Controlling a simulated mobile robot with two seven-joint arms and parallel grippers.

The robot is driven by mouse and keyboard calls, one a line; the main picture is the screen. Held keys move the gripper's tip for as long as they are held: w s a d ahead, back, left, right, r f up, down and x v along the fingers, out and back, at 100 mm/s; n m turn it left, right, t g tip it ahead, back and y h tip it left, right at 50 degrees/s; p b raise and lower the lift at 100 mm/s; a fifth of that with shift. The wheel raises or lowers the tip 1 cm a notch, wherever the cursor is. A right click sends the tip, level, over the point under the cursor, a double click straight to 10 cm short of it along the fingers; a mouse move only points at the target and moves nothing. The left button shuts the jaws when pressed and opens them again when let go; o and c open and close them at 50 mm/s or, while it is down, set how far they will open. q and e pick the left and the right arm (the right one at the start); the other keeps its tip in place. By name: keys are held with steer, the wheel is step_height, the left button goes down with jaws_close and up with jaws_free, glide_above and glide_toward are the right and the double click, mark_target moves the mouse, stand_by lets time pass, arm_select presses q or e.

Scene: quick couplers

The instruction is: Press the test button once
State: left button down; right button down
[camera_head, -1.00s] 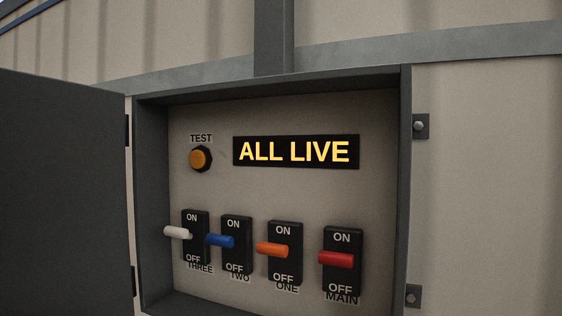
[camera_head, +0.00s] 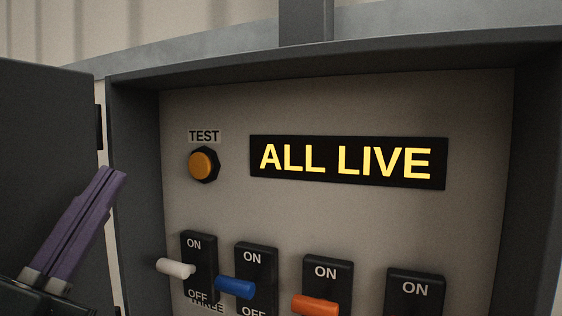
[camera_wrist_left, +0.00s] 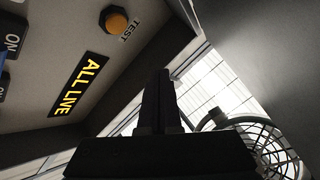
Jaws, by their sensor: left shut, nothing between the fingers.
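The test button (camera_head: 203,164) is a round orange cap in a black collar, under a TEST label (camera_head: 204,136) on the panel's upper left. It also shows at the top of the left wrist view (camera_wrist_left: 117,20). My left gripper (camera_head: 112,176), with purple fingers, is shut and empty. It is left of the button and apart from it, in front of the cabinet's left edge. In the left wrist view its dark fingers (camera_wrist_left: 158,85) point up the picture, with the button above and left of them. My right gripper is not in view.
A display (camera_head: 346,162) reads ALL LIVE right of the button. Below are switches with white (camera_head: 175,268), blue (camera_head: 235,288) and orange (camera_head: 315,305) levers, plus a fourth switch cut off by the frame. The open cabinet door (camera_head: 45,150) stands left. The cabinet's frame (camera_head: 134,200) surrounds the panel.

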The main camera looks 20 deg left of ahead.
mark_target(200, 166)
arm_select(q)
steer(key=shift+w+d+b, duration=0.2)
steer(key=shift+w+b, duration=0.7)
steer(key=shift+w, duration=1.3)
steer(key=shift+w+d+b, duration=0.15)
steer(key=shift+w+b, duration=0.7)
steer(key=shift+w, duration=1.3)
steer(key=shift+w+b, duration=0.35)
steer(key=shift+w, duration=0.1)
